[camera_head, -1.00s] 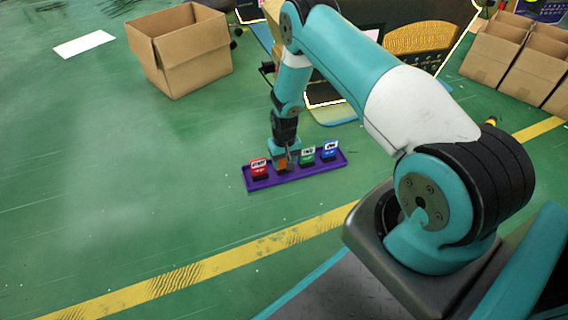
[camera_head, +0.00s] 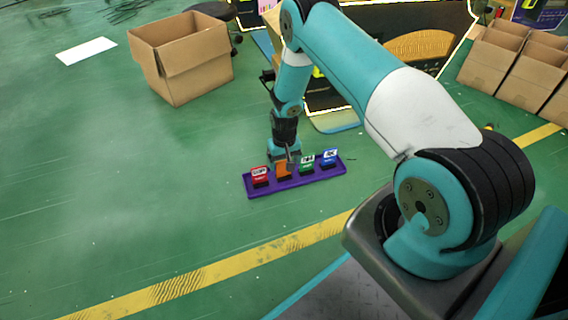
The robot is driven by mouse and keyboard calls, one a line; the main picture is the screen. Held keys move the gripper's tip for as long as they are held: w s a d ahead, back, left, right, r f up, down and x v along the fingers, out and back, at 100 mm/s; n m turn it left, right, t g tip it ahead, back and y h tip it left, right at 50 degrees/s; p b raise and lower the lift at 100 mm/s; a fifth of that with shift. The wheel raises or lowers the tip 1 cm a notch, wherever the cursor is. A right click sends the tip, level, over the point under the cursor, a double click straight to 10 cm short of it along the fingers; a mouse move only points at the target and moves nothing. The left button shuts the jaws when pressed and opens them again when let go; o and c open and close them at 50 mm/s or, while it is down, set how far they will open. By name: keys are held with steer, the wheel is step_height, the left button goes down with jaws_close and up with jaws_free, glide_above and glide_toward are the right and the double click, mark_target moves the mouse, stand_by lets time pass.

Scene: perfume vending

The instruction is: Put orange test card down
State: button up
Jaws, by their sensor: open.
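The orange test card (camera_head: 282,170) stands in the purple tray (camera_head: 300,184), between the red card (camera_head: 260,174) and the green card (camera_head: 307,163). A blue card (camera_head: 330,158) stands at the tray's right end. My gripper (camera_head: 285,163) is open and right at the orange card, over the tray. It hides the upper part of the orange card. I cannot tell whether a finger still touches the card.
An open cardboard box (camera_head: 182,62) stands on the green floor behind and to the left. More cardboard boxes (camera_head: 510,62) stand at the far right. A white sheet (camera_head: 87,51) lies at the back left. The floor left of the tray is clear.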

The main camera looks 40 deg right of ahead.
steer(key=w+a+r+n+y+p, duration=0.1)
steer(key=a+r+p, duration=0.15)
steer(key=r, duration=0.75)
steer(key=a+r+n+p, duration=0.1)
steer(key=a+r, duration=0.3)
steer(key=r, duration=0.7)
steer(key=s+a+r+n, duration=0.1)
steer(key=s+a+r, duration=0.15)
steer(key=r, duration=0.25)
steer(key=s+a+r+n+y, duration=0.1)
steer(key=s+a+r, duration=0.1)
steer(key=a+r, duration=0.25)
steer(key=s+a+r+n, duration=0.1)
steer(key=s+a+r, duration=0.15)
steer(key=r, duration=0.25)
steer(key=s+a+r+n, duration=0.1)
steer(key=s+a+r, duration=0.1)
steer(key=s+r, duration=0.2)
steer(key=s+a+r+n+y, duration=0.1)
steer(key=s+a+r+n, duration=0.1)
steer(key=s, duration=0.8)
steer(key=s+a+r+n+y, duration=0.1)
steer(key=s+a+r+n, duration=0.1)
steer(key=s+a+r, duration=0.2)
steer(key=s+r, duration=0.2)
steer(key=s, duration=0.1)
steer(key=shift+s+r, duration=0.35)
steer(key=shift+r, duration=0.05)
steer(key=shift+d, duration=0.1)
